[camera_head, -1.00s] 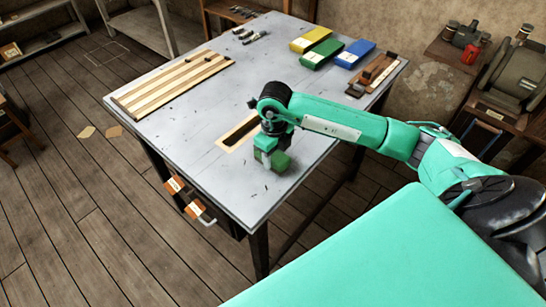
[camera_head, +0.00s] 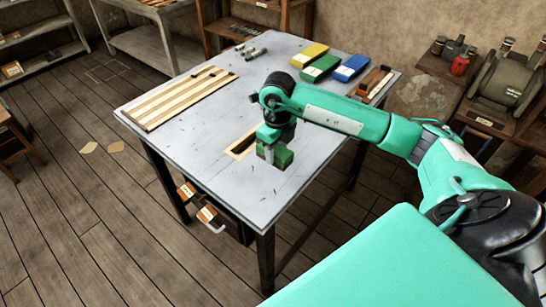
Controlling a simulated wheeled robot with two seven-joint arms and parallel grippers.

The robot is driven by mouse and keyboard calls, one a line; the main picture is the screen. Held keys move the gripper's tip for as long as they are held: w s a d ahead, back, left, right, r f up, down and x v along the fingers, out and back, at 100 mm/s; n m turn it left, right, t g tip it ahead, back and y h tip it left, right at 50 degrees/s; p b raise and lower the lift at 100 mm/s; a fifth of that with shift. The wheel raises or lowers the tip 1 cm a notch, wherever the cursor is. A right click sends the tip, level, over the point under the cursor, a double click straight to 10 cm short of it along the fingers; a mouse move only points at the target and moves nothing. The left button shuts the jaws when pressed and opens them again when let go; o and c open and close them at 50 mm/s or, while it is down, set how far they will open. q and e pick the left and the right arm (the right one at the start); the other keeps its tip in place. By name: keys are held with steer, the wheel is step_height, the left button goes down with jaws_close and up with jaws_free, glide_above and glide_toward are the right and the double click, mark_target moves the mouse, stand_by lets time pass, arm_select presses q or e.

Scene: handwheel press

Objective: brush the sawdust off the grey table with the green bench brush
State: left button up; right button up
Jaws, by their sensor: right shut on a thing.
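The grey table (camera_head: 205,145) stands in the middle of the head view. My right gripper (camera_head: 271,146) is shut on the green bench brush (camera_head: 284,158), over the near right part of the tabletop. The gripper covers part of the brush, and I cannot tell whether its underside touches the table. Small dark specks (camera_head: 262,184) lie just in front of the brush; they may be sawdust but are too small to tell. My left gripper is not in view.
A striped wooden board (camera_head: 180,97) lies at the left. Yellow (camera_head: 309,54), green (camera_head: 321,68) and blue (camera_head: 351,68) boxes stand at the back right. The near tabletop is mostly clear.

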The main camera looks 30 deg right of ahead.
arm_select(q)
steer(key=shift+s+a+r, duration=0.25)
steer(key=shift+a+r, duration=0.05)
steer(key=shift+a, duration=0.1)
arm_select(e)
steer(key=shift+r, duration=0.85)
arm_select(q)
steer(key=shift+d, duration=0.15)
